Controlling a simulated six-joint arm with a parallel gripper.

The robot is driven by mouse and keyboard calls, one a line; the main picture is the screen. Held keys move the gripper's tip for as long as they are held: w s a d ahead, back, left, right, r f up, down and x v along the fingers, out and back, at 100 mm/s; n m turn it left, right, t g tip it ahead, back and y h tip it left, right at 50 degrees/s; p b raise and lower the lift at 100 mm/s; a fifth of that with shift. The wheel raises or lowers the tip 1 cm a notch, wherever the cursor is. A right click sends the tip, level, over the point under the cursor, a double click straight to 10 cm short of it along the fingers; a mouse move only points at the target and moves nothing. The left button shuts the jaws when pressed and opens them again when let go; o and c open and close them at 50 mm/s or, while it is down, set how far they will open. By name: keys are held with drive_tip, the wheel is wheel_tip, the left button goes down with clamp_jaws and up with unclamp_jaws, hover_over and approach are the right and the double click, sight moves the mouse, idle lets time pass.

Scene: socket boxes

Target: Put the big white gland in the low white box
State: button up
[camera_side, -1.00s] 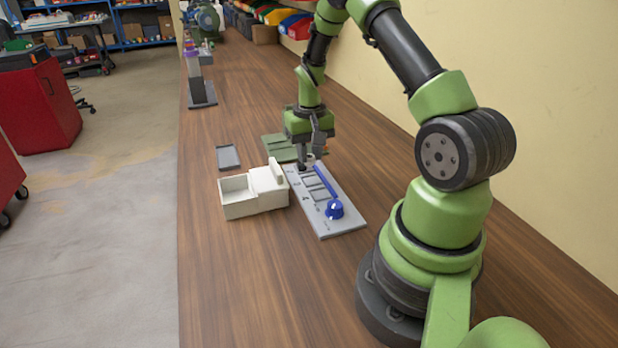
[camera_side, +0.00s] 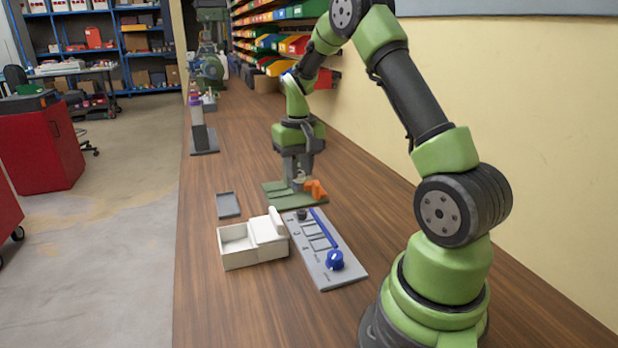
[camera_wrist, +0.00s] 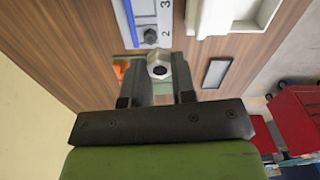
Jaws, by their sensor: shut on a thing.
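My gripper (camera_side: 298,180) is shut on a whitish gland, above the green mat beyond the numbered board. The gland shows as a pale hexagonal piece with a dark round hole (camera_wrist: 158,66) between the fingers in the wrist view. In the side view it is small and partly hidden by the fingers. The low white box (camera_side: 238,262) stands nearer the camera and left of the gripper, with an open hollow on its left and a raised white part on its right. Its edge also shows at the top of the wrist view (camera_wrist: 235,27).
A grey numbered board (camera_side: 345,277) with a blue knob (camera_side: 335,260), a blue bar and a dark round piece (camera_side: 301,214) lies right of the box. An orange piece (camera_side: 315,190) is on the green mat (camera_side: 281,199). A small grey tray (camera_side: 228,205) lies left. Bare table surrounds these.

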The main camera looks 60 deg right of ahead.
drive_tip(key=w+a+n, duration=1)
drive_tip(key=a, duration=0.1)
drive_tip(key=shift+s+a+f, duration=0.15)
drive_tip(key=shift+f, duration=3.25)
drive_tip(key=shift+s+a+f, duration=0.1)
drive_tip(key=shift+f, duration=3.3)
drive_tip(key=shift+f, duration=0.1)
